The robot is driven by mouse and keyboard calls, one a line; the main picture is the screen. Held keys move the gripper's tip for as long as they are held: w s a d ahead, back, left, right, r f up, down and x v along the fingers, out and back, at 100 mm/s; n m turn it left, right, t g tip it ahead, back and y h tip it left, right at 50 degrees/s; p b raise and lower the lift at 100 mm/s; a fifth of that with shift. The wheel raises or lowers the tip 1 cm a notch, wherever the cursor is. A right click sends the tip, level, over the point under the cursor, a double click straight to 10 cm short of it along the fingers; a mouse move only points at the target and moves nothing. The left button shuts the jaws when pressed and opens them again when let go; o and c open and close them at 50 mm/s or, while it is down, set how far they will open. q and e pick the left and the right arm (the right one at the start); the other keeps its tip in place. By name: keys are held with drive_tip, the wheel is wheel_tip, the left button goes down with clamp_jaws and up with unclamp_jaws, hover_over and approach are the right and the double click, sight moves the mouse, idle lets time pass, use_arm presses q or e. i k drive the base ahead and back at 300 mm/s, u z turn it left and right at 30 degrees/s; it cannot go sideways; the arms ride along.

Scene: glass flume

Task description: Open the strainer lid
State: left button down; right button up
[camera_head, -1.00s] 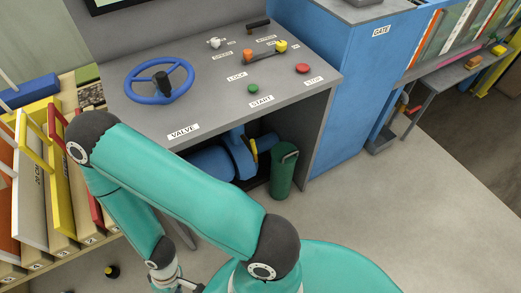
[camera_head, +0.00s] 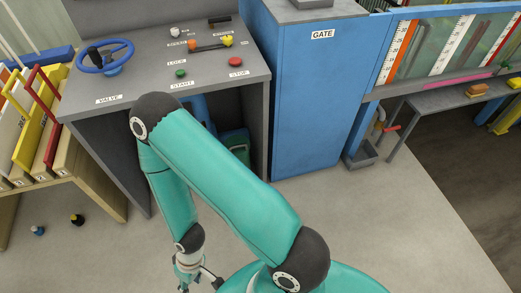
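I cannot make out a strainer lid for certain. A green container (camera_head: 236,143) stands in the dark space under the grey console, beside blue equipment (camera_head: 202,112); my arm hides much of both.
The grey console (camera_head: 235,82) carries a blue valve wheel (camera_head: 118,50), buttons and small levers. A blue GATE cabinet (camera_head: 310,95) stands right of it. A wooden rack (camera_head: 85,175) with coloured boards stands left. Two small objects lie on the left floor. Floor at right front is clear.

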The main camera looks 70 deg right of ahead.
sight(237, 142)
drive_tip(key=z, duration=0.45)
drive_tip(key=k, duration=0.15)
drive_tip(key=u, duration=1)
drive_tip(key=i, duration=0.1)
drive_tip(key=z, duration=2.65)
drive_tip(key=i, duration=1)
drive_tip(key=u, duration=0.25)
